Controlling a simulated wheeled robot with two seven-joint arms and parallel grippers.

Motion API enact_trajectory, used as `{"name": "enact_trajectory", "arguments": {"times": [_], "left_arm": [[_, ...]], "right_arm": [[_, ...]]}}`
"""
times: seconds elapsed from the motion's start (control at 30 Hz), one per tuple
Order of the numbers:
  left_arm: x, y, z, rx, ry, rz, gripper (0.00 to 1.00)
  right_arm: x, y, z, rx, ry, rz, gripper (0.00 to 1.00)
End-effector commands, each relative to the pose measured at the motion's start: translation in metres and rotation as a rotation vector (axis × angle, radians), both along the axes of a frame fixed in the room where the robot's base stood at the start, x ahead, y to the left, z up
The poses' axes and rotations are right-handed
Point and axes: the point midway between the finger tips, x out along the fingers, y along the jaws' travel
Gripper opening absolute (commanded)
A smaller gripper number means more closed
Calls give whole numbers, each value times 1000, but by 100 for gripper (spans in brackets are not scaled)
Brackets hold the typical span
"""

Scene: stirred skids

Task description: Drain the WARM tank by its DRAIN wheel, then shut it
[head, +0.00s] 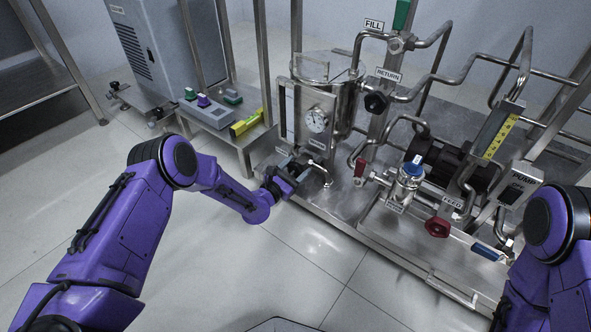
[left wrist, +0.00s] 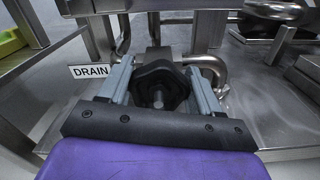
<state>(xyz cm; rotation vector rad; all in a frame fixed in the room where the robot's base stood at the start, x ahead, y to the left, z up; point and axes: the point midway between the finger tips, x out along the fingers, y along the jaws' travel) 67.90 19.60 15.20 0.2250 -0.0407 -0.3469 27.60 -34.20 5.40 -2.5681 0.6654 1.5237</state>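The black DRAIN wheel (left wrist: 161,86) sits between the two fingers of my left gripper (left wrist: 160,72) in the left wrist view. The fingers lie close along its left and right sides; I cannot tell whether they press on it. The DRAIN label (left wrist: 89,71) is just left of it. In the head view my left gripper (head: 290,176) is low at the front of a steel tank (head: 345,97) and hides the wheel. A round dial (head: 317,120) faces front on the tank; no WARM label is legible. My right arm shows at the right edge, its gripper out of view.
A low stand (head: 247,137) with a yellow level and small boxes is left of the tank. Pipes, a red-handled valve (head: 360,167), a blue-capped part (head: 412,170) and a red FEED wheel (head: 437,227) lie to the right. The floor in front is clear.

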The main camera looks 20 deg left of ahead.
Motion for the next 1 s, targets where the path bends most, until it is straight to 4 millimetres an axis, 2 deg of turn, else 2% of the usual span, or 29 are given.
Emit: {"name": "enact_trajectory", "arguments": {"times": [0.47,1.0], "left_arm": [[-1,0,-1,73,-23,0,33],[-3,-2,-3,506,-178,0,33]], "right_arm": [[-2,-1,1,-3,10,9,43],[-10,-6,2,-19,68,64,43]]}}
